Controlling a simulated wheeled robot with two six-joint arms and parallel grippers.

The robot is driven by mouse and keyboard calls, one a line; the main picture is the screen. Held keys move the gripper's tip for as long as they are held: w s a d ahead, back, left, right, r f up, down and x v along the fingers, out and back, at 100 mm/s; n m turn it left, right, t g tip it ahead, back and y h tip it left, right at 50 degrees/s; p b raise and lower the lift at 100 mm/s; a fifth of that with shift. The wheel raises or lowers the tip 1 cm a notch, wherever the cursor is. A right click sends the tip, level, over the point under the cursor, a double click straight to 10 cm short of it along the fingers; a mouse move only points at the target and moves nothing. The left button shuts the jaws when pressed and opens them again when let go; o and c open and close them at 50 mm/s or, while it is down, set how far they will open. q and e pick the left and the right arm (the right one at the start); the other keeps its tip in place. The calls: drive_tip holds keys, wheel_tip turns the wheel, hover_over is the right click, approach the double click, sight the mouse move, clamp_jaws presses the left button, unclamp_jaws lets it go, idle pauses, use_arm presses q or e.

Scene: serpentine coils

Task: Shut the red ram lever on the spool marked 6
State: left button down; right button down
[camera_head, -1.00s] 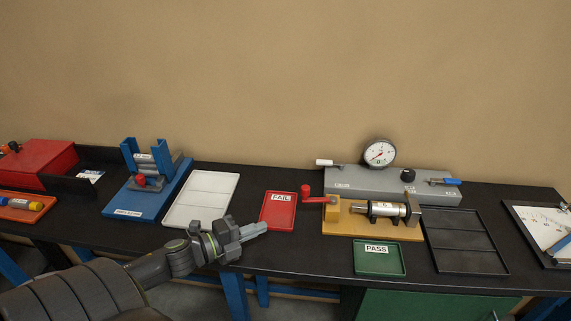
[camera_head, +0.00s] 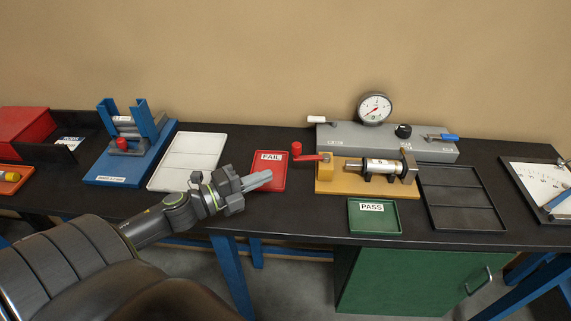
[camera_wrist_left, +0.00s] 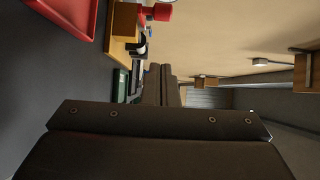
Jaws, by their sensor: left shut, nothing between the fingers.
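The red lever (camera_head: 310,157) with a round red knob sticks out to the left from the tan fixture (camera_head: 335,187). A silver spool (camera_head: 380,165) with a white label lies across this fixture; its number is too small to read. In the left wrist view the red knob (camera_wrist_left: 160,12) shows at the top edge. My left gripper (camera_head: 268,176) is shut and empty. It is over the near part of the red FAIL tray (camera_head: 268,158), left of the lever and apart from it. My right gripper is not in view.
Behind the fixture stands a grey gauge box (camera_head: 400,146) with a dial (camera_head: 375,108). The green PASS tray (camera_head: 375,226) lies in front, a black tray (camera_head: 462,225) to the right. A white tray (camera_head: 190,145) and a blue press (camera_head: 112,178) are at left.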

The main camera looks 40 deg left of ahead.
sight(294, 151)
use_arm(q)
drive_tip(key=w+p, duration=0.3)
drive_tip(key=w, duration=0.6)
drive_tip(key=shift+d, duration=0.35)
idle(0.3)
drive_tip(key=shift+w+a+r, duration=0.1)
drive_tip(key=shift+w+a, duration=0.4)
drive_tip(key=shift+s, duration=0.1)
